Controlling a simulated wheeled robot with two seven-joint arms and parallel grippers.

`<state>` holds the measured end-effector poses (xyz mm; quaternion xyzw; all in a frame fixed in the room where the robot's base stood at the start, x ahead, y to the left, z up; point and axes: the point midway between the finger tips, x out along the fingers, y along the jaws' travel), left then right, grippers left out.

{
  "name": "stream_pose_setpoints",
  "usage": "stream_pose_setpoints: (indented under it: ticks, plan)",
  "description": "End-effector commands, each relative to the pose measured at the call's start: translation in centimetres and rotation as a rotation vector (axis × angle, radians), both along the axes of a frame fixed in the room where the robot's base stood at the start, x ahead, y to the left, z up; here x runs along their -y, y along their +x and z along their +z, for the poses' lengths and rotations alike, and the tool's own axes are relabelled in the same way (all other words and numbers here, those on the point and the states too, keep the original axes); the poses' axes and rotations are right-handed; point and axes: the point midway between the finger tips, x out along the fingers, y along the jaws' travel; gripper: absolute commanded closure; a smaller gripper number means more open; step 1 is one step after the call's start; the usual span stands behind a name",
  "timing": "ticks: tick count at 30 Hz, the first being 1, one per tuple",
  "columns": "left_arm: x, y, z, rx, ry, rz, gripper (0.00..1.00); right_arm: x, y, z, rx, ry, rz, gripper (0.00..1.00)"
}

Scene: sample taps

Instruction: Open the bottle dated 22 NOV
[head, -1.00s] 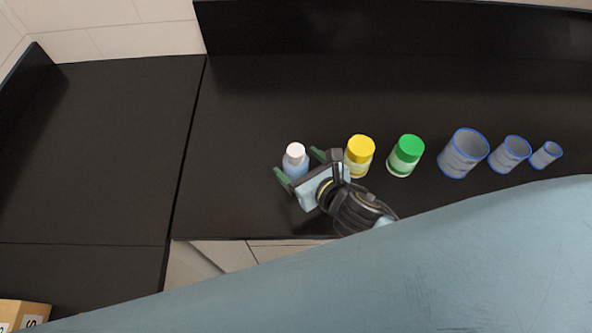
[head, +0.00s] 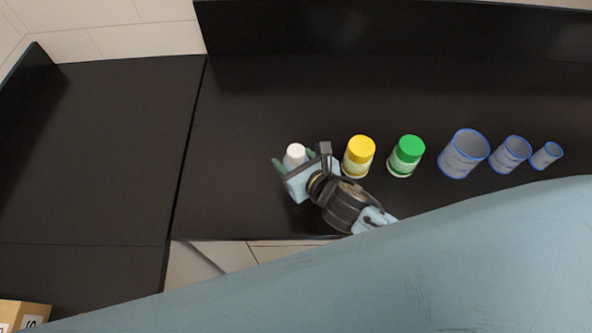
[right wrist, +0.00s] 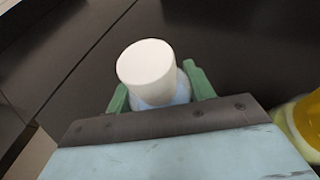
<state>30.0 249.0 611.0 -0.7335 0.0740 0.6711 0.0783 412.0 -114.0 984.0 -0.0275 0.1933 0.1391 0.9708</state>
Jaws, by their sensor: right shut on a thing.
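A small bottle with a white cap (head: 295,151) and a pale blue body stands on the black counter. My right gripper (head: 295,160) is shut on its body, with the green fingers on either side below the cap. In the right wrist view the white cap (right wrist: 146,68) is on the bottle and the pale blue body (right wrist: 178,92) shows between the fingers. A bottle with a yellow cap (head: 361,147) and one with a green cap (head: 410,147) stand to the right. I cannot read a date on any bottle. My left gripper is not in view.
Three grey cups with blue rims, the large (head: 463,155), middle (head: 510,154) and small (head: 546,155), stand farther right. The black counter (head: 260,100) is clear behind the bottles and to the left. A cardboard box (head: 12,313) is at the lower left.

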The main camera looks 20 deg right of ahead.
Motion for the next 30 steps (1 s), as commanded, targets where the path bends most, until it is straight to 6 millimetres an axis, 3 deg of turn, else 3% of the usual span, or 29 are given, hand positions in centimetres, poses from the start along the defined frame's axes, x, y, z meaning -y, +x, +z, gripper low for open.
stream_pose_setpoints:
  ticks: [8,21,30]
  plan:
    - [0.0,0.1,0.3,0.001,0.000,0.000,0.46,0.0,0.1,1.2,0.004,0.001,0.001,0.81]
    - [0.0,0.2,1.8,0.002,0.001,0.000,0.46,0.0,0.1,9.1,0.005,-0.001,0.000,0.81]
    - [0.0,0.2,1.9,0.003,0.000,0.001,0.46,0.0,0.0,10.1,0.002,0.001,0.000,0.81]
